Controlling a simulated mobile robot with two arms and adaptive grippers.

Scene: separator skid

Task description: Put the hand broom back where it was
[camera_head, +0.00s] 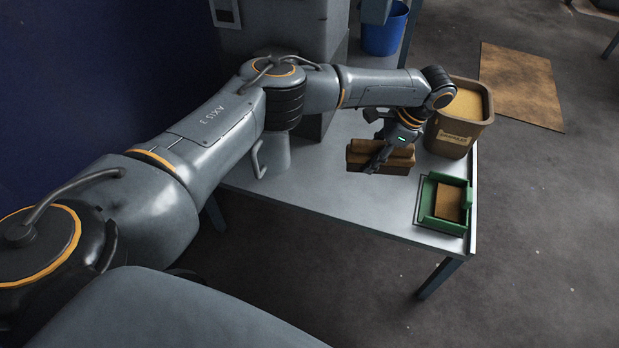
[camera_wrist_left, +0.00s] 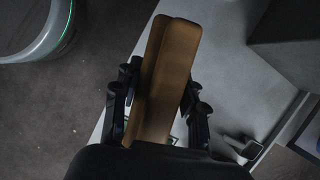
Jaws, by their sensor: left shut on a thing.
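The hand broom (camera_head: 362,158) is a brown block-like thing over the grey table, left of the brown bin. My left gripper (camera_head: 380,158) is above it with its fingers closed on its sides. In the left wrist view the broom (camera_wrist_left: 168,75) shows as a long two-tone brown piece between the two dark fingers of the left gripper (camera_wrist_left: 160,100). Its lower end is hidden behind the gripper body. I cannot tell whether it touches the table. My right gripper is not in view.
A brown bin (camera_head: 455,143) with yellowish contents stands at the table's right end. A green tray (camera_head: 427,203) holding a brown piece lies near the front right corner. A grey cabinet (camera_head: 285,30) stands behind. The table (camera_head: 320,195) is clear front left of the broom.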

